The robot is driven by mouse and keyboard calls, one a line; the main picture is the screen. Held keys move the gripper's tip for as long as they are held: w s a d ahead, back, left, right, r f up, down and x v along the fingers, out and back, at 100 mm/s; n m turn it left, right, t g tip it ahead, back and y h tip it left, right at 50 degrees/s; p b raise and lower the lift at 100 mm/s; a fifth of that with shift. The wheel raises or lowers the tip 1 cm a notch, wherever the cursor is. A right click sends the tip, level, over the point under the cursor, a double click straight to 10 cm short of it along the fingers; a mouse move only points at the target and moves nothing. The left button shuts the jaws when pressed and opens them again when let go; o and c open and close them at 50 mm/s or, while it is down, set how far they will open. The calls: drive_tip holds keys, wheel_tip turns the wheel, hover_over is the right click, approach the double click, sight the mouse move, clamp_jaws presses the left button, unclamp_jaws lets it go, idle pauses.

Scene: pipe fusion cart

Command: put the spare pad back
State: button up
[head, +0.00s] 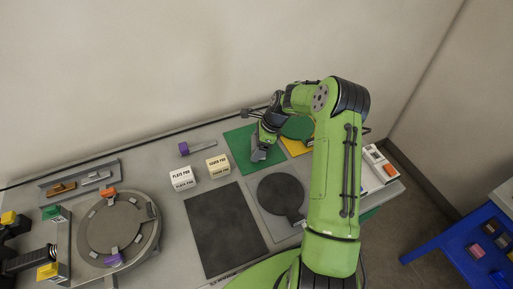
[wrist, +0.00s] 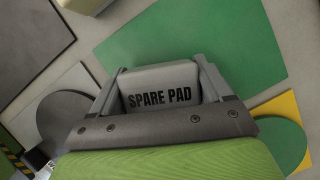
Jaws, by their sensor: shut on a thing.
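My gripper (head: 262,147) is low over the green mat (head: 239,142) in the head view. In the wrist view my gripper (wrist: 159,76) is shut on a grey block lettered SPARE PAD, the spare pad (wrist: 160,98), with one finger on each side of it. The green mat (wrist: 205,45) shows behind and beside the pad. I cannot tell whether the pad touches the mat. The pad's underside is hidden.
Two pale lettered blocks, one white (head: 182,180) and one cream (head: 218,167), stand left of the green mat. A dark mat (head: 228,232) and a dark round paddle (head: 281,193) lie nearer. A green disc (head: 298,127) covers part of a yellow mat (head: 296,147).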

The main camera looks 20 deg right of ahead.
drive_tip(key=shift+f, duration=0.45)
drive_tip(key=shift+f, duration=0.15)
drive_tip(key=o, duration=0.9)
drive_tip(key=shift+c, duration=0.2)
